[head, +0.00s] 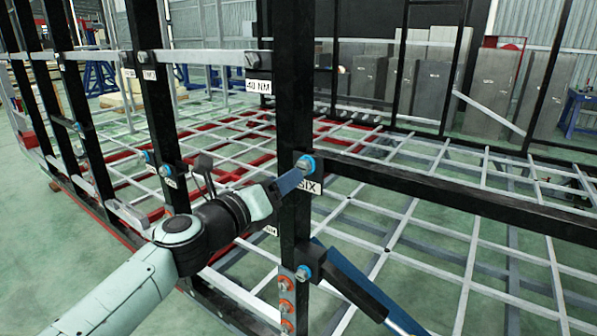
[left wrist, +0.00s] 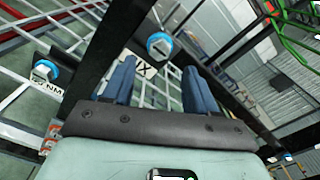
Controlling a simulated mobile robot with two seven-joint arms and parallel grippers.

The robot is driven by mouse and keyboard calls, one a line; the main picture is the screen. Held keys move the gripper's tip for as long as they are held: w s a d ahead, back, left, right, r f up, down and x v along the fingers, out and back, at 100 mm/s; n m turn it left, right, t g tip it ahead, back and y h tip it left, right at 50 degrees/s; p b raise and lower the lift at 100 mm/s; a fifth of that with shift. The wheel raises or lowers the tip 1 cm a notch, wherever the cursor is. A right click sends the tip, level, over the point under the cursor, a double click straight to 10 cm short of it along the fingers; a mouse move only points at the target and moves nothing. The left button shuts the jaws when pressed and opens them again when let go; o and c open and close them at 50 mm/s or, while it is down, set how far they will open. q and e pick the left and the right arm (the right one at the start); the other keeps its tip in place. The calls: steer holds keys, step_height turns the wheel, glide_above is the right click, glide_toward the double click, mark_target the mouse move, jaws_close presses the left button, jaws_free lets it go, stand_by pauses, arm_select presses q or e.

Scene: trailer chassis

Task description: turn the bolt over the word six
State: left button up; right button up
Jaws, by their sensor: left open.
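The word SIX is on a white label (head: 309,186) on a black upright post. A bolt with a blue collar (head: 305,163) sits just above it; the bolt also shows in the left wrist view (left wrist: 159,45). My left gripper (head: 293,180) reaches in from the left, its blue fingers close to the bolt and label. In the left wrist view my left gripper (left wrist: 160,66) is open and empty. The bolt appears beyond the fingertips, between their lines, and seems apart from them. The label (left wrist: 146,69) is partly hidden there by a finger.
Another blue-collared bolt (head: 303,271) is lower on the same post, above several orange-ringed ones (head: 286,306). A black beam (head: 460,194) runs right from the post. A label reading 40 NM (head: 258,87) is higher up. The red and white floor grid lies behind.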

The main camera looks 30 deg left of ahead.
mark_target(303, 167)
arm_select(q)
steer(key=w, duration=0.6)
steer(key=shift+w+d+p, duration=0.2)
steer(key=shift+w+p, duration=0.05)
steer(key=shift+p, duration=0.2)
steer(key=c, duration=1.1)
steer(key=shift+o, duration=0.2)
steer(key=shift+m, duration=0.3)
